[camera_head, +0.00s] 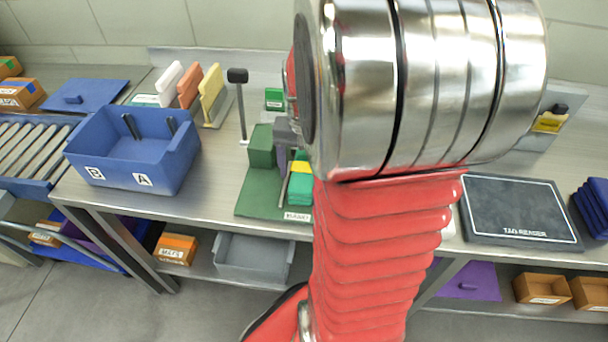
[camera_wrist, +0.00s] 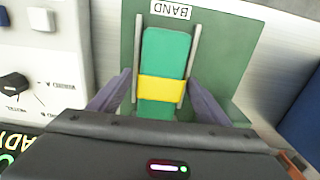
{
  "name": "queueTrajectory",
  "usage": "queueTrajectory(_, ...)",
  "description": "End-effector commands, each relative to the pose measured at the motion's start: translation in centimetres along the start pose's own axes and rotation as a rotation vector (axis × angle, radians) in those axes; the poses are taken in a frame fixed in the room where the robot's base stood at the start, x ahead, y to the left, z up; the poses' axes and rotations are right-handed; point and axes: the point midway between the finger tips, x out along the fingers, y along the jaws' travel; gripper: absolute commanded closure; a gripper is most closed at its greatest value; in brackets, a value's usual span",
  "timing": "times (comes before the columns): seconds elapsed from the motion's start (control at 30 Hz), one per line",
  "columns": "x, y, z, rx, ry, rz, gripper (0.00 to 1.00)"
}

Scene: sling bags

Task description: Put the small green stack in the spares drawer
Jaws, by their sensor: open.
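A small green stack (camera_head: 299,190) with a yellow band around it lies on a dark green mat (camera_head: 258,203) labelled for bands, mostly behind my arm in the head view. In the wrist view the green stack (camera_wrist: 163,52) lies between two thin metal rails, the yellow band across its near part. My gripper (camera_wrist: 158,88) is open, one purple-grey finger on each side of the stack, outside the rails. I cannot tell whether the fingers touch anything. No drawer label that I can read says spares.
A blue bin (camera_head: 135,150) marked A and B stands left. A tag reader (camera_head: 520,210) lies right. Under the bench are a grey bin (camera_head: 250,262), an orange box (camera_head: 176,249) and brown boxes (camera_head: 541,289). A small post (camera_head: 240,105) stands behind the mat. Bare bench lies left of the mat.

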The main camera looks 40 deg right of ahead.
Motion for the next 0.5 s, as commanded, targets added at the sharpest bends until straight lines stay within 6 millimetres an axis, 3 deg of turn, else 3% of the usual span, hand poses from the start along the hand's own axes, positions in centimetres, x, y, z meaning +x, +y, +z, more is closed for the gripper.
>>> queueTrajectory(0.2,-0.02,-0.01,0.00,0.000,0.000,0.000,0.30)
queueTrajectory(0.5,-0.03,-0.01,0.01,0.000,0.000,0.000,0.50)
